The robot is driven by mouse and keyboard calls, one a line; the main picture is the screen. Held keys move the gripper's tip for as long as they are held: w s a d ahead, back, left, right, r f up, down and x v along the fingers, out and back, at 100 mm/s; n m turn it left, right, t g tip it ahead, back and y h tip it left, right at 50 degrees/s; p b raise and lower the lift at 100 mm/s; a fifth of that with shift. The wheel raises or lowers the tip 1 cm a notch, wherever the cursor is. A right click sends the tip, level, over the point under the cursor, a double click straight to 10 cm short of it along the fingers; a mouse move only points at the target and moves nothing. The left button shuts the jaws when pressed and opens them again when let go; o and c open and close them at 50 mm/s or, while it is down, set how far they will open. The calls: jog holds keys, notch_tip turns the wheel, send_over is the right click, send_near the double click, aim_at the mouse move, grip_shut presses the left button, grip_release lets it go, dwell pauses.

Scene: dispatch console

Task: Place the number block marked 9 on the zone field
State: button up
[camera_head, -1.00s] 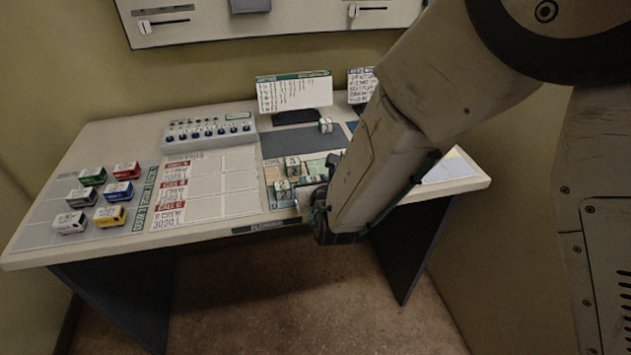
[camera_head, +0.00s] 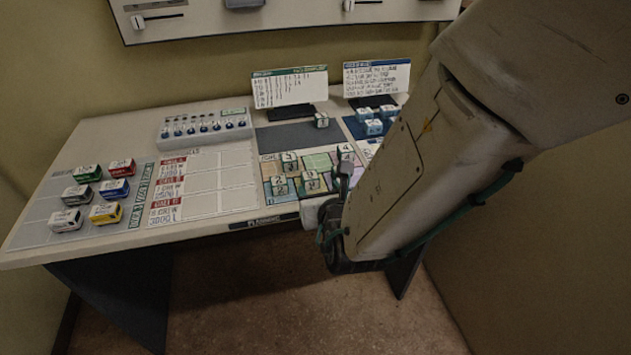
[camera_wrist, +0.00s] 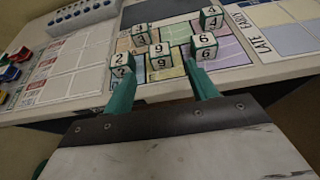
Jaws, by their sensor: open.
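The white number block marked 9 (camera_wrist: 159,55) stands upright on the coloured zone field (camera_head: 322,160), near its front middle; it also shows in the head view (camera_head: 311,181). The zone field also shows in the wrist view (camera_wrist: 180,34). My gripper (camera_wrist: 159,72) is open and empty, its two green fingers pointing towards the field. The 9 lies beyond the fingertips, between their lines, and looks apart from them. The block marked 2 (camera_wrist: 121,63) is close to the left fingertip, and the block marked 6 (camera_wrist: 204,46) is just beyond the right one.
Blocks marked 3 (camera_wrist: 141,34) and 4 (camera_wrist: 210,18) stand farther back on the field. One block (camera_head: 321,120) stands by the grey area behind, and several blocks (camera_head: 374,126) on the blue area. Coloured unit blocks (camera_head: 98,192) stand at the left. A switch box (camera_head: 205,126) is at the back.

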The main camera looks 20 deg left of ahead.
jog(key=v, duration=0.2)
jog(key=shift+s+d+r, duration=0.1)
jog(key=shift+s+d, duration=0.1)
jog(key=shift+s, duration=0.1)
jog(key=shift+w, duration=0.1)
